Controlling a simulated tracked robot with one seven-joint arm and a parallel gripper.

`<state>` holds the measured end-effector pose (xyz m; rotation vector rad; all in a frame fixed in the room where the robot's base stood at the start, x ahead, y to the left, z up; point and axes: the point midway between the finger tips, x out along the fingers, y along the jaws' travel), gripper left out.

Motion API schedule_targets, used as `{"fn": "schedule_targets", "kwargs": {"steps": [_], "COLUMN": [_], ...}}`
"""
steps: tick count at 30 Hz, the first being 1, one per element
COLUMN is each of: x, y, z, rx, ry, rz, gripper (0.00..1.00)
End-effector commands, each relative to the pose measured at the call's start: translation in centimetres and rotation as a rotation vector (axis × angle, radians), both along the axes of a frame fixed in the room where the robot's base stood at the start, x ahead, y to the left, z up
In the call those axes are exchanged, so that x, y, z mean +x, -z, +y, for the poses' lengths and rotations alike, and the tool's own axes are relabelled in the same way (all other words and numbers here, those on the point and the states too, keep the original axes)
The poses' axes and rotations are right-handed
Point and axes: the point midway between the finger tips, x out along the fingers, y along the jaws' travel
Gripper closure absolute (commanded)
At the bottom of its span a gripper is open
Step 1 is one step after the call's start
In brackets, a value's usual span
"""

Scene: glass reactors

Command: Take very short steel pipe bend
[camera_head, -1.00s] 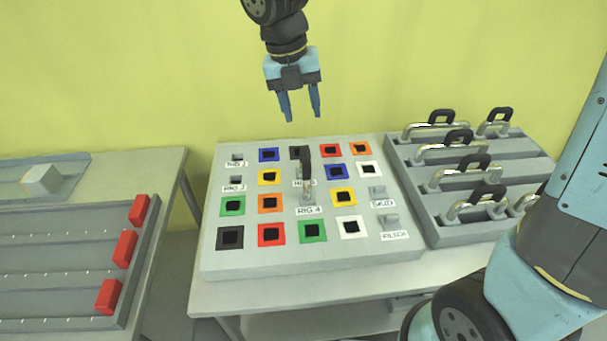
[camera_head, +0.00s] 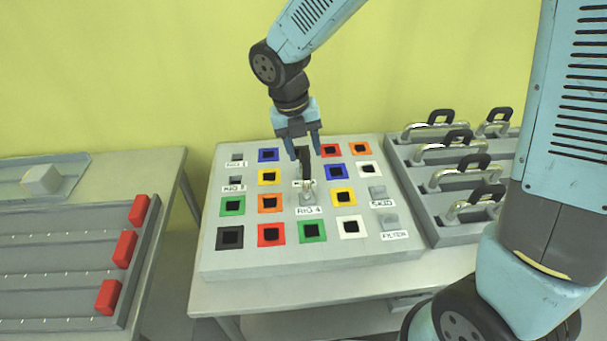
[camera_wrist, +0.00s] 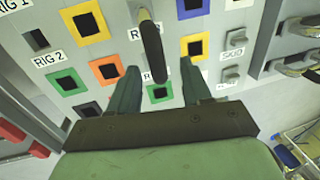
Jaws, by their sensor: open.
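A short steel pipe piece with a black handle (camera_head: 305,166) stands on the grey panel (camera_head: 262,258), at the sockets above the RIG 4 label. The handle (camera_wrist: 151,46) also shows in the wrist view, running lengthwise and hiding most of the steel. My gripper (camera_head: 304,155) is open and empty over the panel, with its fingertips close to the top of the handle.
The panel has several coloured square sockets around the handle. A grey rack (camera_head: 443,236) at the right holds several steel pipe bends with black handles. A yellow wall stands behind.

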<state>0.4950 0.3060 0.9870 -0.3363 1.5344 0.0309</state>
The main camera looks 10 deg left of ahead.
Motion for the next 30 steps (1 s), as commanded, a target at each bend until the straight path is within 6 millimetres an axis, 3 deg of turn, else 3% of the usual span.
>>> {"fn": "schedule_targets", "kwargs": {"steps": [7, 17, 30], "x": [0.2, 0.3, 0.3], "y": [3.2, 3.8, 3.7], "z": [-0.3, -0.3, -0.3], "rx": [-0.003, 0.0, 0.0], "ry": [0.0, 0.0, -0.001], "rz": [0.003, 0.0, 0.0], "gripper": [0.51, 0.51, 0.92]}}
